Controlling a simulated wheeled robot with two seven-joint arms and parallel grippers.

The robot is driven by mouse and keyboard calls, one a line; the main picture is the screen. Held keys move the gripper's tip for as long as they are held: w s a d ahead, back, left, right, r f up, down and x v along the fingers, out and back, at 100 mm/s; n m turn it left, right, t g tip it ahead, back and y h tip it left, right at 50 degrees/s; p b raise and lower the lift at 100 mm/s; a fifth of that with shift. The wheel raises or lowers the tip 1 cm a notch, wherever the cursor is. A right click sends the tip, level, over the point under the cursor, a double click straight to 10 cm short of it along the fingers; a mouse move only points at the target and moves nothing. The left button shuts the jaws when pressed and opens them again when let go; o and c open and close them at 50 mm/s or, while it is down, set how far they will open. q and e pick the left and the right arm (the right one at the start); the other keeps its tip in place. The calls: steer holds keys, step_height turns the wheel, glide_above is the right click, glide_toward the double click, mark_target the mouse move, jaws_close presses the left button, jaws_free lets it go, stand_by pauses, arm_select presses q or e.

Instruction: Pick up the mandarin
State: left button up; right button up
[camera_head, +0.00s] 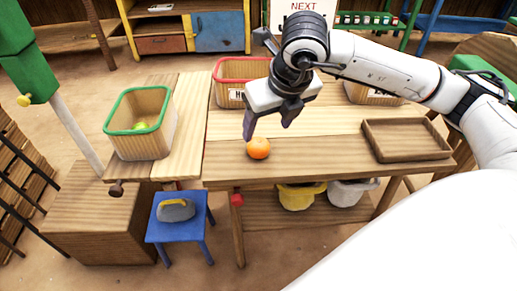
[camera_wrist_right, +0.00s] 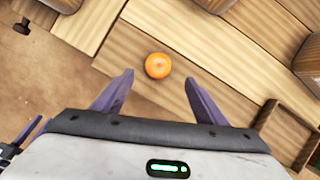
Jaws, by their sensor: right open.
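The mandarin (camera_head: 258,148) is a small orange fruit resting on the wooden table (camera_head: 330,168), close to its front left corner. It also shows in the right wrist view (camera_wrist_right: 158,66), beyond the fingertips and roughly centred between them. My right gripper (camera_head: 268,130) hangs above the table by the mandarin, with its two dark purple fingers pointing down. It is open and empty; in the right wrist view its fingers (camera_wrist_right: 158,80) are spread wide apart. My left gripper is not in view.
A green-rimmed basket (camera_head: 113,132) with a greenish item inside stands left. A red-rimmed basket (camera_head: 222,94) stands behind my right gripper. An empty wooden tray (camera_head: 410,156) lies at the table's right. A blue stool (camera_head: 180,232) carries a grey weight (camera_head: 176,211). Table between mandarin and tray is clear.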

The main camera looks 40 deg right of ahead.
mark_target(260, 144)
steer(key=x, duration=0.4)
steer(key=shift+f, duration=0.2)
steer(key=x, duration=0.5)
steer(key=shift+s+a+f, duration=0.15)
steer(key=shift+a+f, duration=0.05)
steer(key=shift+a, duration=0.05)
